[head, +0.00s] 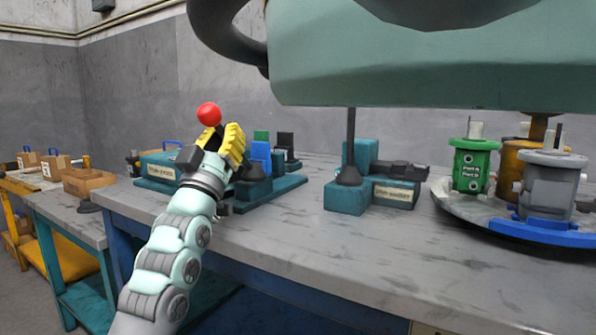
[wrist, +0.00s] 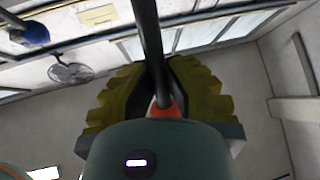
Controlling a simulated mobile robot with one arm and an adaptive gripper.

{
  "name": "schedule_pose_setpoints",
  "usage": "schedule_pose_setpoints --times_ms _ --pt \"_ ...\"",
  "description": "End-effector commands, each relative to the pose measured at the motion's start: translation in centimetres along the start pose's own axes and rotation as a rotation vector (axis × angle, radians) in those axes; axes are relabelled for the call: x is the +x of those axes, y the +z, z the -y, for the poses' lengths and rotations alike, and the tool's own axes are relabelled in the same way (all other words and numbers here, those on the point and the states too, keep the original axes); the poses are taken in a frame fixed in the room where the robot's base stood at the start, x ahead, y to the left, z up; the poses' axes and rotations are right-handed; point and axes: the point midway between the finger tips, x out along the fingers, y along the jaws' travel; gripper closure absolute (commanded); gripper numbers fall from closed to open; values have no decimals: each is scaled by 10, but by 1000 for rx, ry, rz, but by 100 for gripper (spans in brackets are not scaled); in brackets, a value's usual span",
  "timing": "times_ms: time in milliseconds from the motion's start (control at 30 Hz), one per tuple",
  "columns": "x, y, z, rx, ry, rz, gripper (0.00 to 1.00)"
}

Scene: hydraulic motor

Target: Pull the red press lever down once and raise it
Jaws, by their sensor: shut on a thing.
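The red press lever shows in the head view as a round red knob (head: 209,113) just above my gripper's fingertips. My gripper (head: 222,140), with yellow ribbed finger pads, is shut on the lever at the left of the bench. In the wrist view the pads of my gripper (wrist: 165,90) close around the lever from both sides. A dark rod (wrist: 149,40) runs up between them, and part of the red knob (wrist: 165,108) shows at the rod's lower end. In the head view the rod at the knob is hidden behind my gripper.
A grey-topped workbench (head: 290,230) spans the view. Teal fixtures (head: 345,195) stand mid-bench, with blue and black parts beside my gripper. A round turntable (head: 460,212) carries a green motor part (head: 472,165) and a grey one (head: 545,185). A large grey-green body (head: 430,70) overhangs the top.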

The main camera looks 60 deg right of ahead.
Motion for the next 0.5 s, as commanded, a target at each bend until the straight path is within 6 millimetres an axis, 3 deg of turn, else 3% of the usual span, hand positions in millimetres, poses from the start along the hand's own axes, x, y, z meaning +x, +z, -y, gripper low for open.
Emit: schedule_pose_setpoints --times_ms 300,333,500 --pt "0 0 1 -1 -1 -1 100" --pt "0 0 1 -1 -1 0 86" --pt "0 0 1 0 -1 -1 68"
